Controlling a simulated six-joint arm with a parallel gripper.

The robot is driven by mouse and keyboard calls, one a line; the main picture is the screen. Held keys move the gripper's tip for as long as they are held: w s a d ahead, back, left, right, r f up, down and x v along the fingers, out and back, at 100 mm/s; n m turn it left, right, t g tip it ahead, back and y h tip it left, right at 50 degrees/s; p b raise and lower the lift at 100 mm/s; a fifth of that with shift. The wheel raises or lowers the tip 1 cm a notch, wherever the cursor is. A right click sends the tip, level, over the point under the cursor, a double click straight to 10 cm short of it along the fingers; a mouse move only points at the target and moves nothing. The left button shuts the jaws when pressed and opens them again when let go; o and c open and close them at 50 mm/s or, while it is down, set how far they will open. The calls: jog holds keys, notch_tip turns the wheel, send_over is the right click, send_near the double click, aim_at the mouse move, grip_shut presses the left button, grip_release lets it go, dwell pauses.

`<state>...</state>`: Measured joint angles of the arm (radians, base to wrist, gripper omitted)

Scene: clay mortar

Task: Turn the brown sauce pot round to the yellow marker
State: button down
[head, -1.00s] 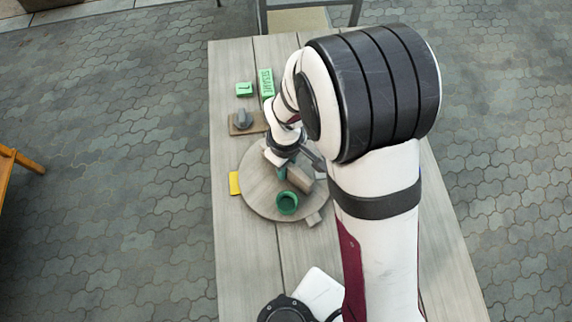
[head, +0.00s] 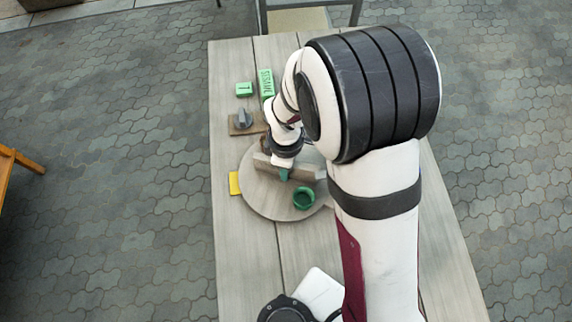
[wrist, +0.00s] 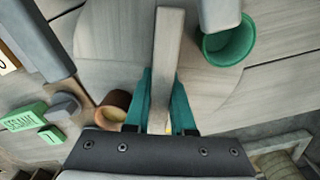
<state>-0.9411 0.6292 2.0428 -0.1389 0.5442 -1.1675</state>
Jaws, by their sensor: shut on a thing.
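The brown sauce pot (wrist: 113,108) shows in the wrist view on the round turntable, left of my fingers and partly hidden by my gripper's body. In the head view my arm hides most of it. The grey turntable (head: 256,203) carries an upright wooden bar (head: 309,172). My gripper (head: 284,175) is shut on this bar; in the wrist view its teal fingers (wrist: 160,105) stand one on each side of the bar (wrist: 168,50). The yellow marker (head: 234,183) lies on the table at the turntable's left edge. A green pot (head: 304,198) stands on the turntable's near right part.
A small plate with a grey knob (head: 243,118) lies beyond the turntable. Farther back are a green block marked 1 (head: 244,89) and a green SESAME block (head: 265,82). The table (head: 245,265) is clear at the near left. My arm covers the right side.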

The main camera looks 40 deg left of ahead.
jog(key=shift+n, duration=6.6)
jog(key=c, duration=0.8)
grip_release()
jog(key=shift+o, duration=0.2)
notch_tip(320, 180, up, 16)
